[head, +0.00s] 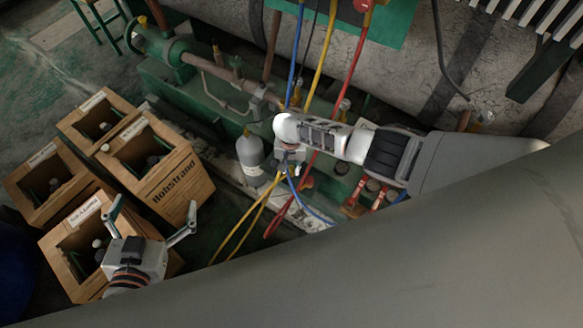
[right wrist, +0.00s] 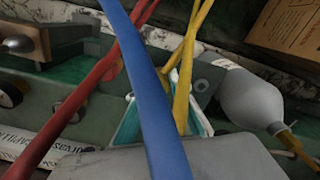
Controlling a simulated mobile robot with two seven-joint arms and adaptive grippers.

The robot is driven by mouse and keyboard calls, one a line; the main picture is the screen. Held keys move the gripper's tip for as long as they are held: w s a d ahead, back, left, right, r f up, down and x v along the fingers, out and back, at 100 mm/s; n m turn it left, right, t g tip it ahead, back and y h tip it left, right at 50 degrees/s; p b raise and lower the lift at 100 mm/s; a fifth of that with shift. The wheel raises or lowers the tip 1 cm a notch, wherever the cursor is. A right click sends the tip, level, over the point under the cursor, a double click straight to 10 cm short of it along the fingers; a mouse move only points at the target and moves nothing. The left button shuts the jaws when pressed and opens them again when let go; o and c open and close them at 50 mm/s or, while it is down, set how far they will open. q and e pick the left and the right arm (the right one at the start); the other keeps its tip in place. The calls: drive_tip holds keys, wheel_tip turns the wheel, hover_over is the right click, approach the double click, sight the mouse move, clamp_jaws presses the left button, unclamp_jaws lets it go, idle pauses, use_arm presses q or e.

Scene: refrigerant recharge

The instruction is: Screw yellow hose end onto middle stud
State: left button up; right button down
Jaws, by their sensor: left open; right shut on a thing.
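The yellow hose (head: 321,58) hangs from the top of the head view, and yellow lengths also run below my right gripper. My right gripper (head: 288,163) points down among the hoses. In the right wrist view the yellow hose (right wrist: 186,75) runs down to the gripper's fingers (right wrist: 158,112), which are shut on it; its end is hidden. The blue hose (right wrist: 145,60) crosses in front of the fingers. My left gripper (head: 152,220) is open and empty over the front wooden crate. I cannot pick out the middle stud.
Red hose (head: 353,70) and blue hose hang close to my right gripper. A grey cylinder (head: 250,151) stands just left of it. Green machinery with pipes (head: 215,70) lies behind. Several wooden crates with bottles, one marked NobStrand (head: 170,185), stand at left.

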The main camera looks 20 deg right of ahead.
drive_tip(key=shift+s+a+m, duration=0.1)
drive_tip(key=shift+m, duration=0.4)
drive_tip(key=c, duration=1.8)
unclamp_jaws()
drive_tip(key=shift+f, duration=0.1)
use_arm(q)
drive_tip(key=shift+w+r, duration=0.1)
drive_tip(key=shift+r, duration=0.1)
use_arm(e)
drive_tip(key=shift+o, duration=0.2)
wheel_tip(320, 180, up, 12)
drive_tip(key=s+a+f+n+t+y+p, duration=0.35)
drive_tip(key=s+a, duration=0.25)
drive_tip(key=s, duration=0.4)
use_arm(q)
drive_tip(key=s+a+f+n+g+p, duration=0.1)
drive_tip(key=s+f+g, duration=0.2)
drive_tip(key=s+f, duration=0.5)
wheel_tip(320, 180, down, 4)
drive_tip(key=shift+s+f+y+p, duration=0.1)
drive_tip(key=shift+s+y+p, duration=0.05)
drive_tip(key=shift+y+p, duration=0.25)
use_arm(e)
drive_tip(key=s+d+r+n+t, duration=0.6)
drive_tip(key=s+d+r, duration=0.3)
drive_tip(key=s, duration=0.3)
drive_tip(key=shift+s+d+r+n+t+h, duration=0.3)
drive_tip(key=shift+r+t+h, duration=0.2)
drive_tip(key=shift+r, duration=0.2)
